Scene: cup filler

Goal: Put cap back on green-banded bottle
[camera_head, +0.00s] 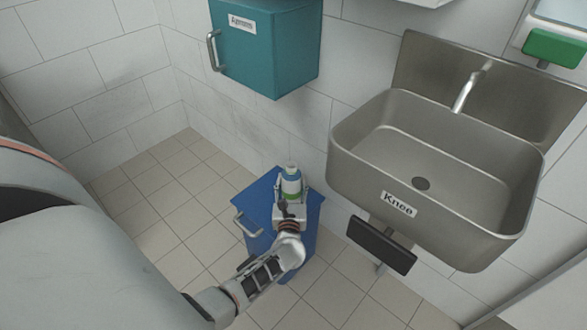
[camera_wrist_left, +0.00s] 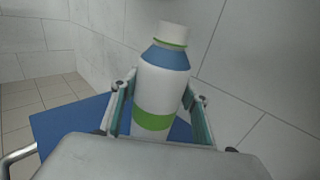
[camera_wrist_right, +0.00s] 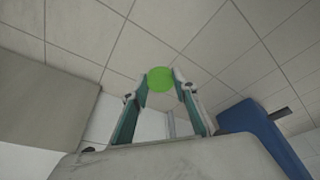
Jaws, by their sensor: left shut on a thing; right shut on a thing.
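The green-banded bottle (camera_head: 291,184) is white with a blue shoulder and a white top above a thin green ring. In the left wrist view the bottle (camera_wrist_left: 163,82) stands roughly upright, slightly tilted, with its wide green band (camera_wrist_left: 153,120) low down. My left gripper (camera_wrist_left: 160,98) is shut on its body, one finger on each side; in the head view the bottle appears over the blue cart. My right gripper (camera_wrist_right: 162,76) is shut on a round green disc (camera_wrist_right: 160,79), seemingly the cap. The right gripper does not show in the head view.
The blue cart (camera_head: 266,188) with a metal handle (camera_head: 247,224) is under the bottle. A steel sink (camera_head: 440,150) with a black knee panel (camera_head: 381,246) stands to the right. A teal cabinet (camera_head: 265,50) hangs above. Tiled floor (camera_head: 160,205) is clear at the left.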

